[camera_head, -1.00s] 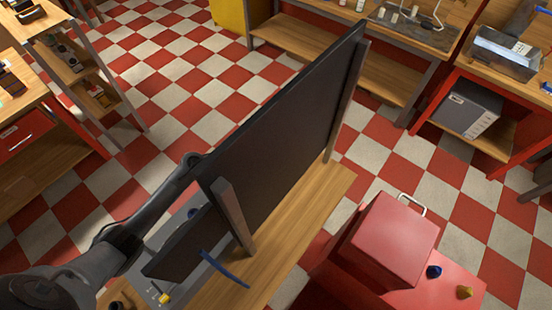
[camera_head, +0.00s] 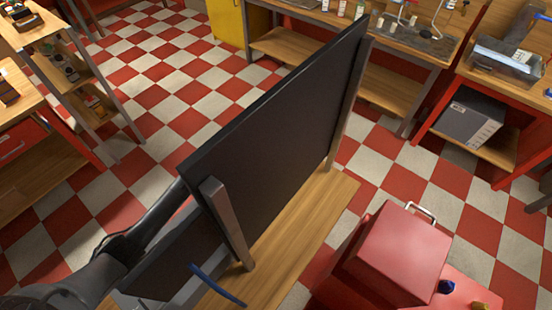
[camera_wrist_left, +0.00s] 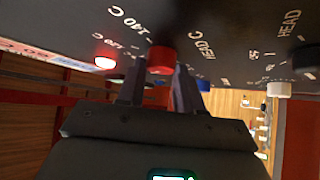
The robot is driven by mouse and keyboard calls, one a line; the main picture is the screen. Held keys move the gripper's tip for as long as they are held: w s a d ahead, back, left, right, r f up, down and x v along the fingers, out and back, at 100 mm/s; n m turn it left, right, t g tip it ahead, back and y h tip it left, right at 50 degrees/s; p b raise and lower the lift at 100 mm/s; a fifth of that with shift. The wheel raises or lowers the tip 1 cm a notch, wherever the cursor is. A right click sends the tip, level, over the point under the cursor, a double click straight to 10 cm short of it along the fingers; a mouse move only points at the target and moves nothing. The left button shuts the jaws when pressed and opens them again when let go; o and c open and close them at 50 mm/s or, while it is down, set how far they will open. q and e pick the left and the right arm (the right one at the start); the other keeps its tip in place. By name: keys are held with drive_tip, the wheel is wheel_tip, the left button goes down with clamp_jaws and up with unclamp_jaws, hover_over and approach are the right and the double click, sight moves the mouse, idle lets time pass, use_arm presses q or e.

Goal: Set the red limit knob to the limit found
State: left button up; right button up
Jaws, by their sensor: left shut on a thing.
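The red limit knob (camera_wrist_left: 162,58) sits on a dark panel (camera_wrist_left: 225,30) in the left wrist view. White print reading "140 C" and "HEAD C" lies around it. My left gripper (camera_wrist_left: 159,80) has one finger on each side of the knob and is shut on it. The knob's pointer mark is not readable. In the head view my left arm passes behind the tall black panel (camera_head: 280,150), which hides the gripper and the knob. My right gripper shows in neither view.
A lit red lamp (camera_wrist_left: 103,61) is left of the knob, a black knob (camera_wrist_left: 306,60) and a white knob (camera_wrist_left: 278,90) to its right. In the head view a red box (camera_head: 395,255) stands right of the panel's wooden bench (camera_head: 305,220).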

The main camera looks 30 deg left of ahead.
use_arm(q)
drive_tip(key=o, duration=1)
drive_tip(key=shift+o, duration=0.2)
drive_tip(key=shift+a+f, duration=0.1)
drive_tip(key=b+v, duration=0.2)
drive_tip(key=v, duration=0.8)
drive_tip(key=shift+s+a+f+b, duration=0.2)
drive_tip(key=shift+a+b, duration=0.05)
drive_tip(key=shift+b, duration=0.05)
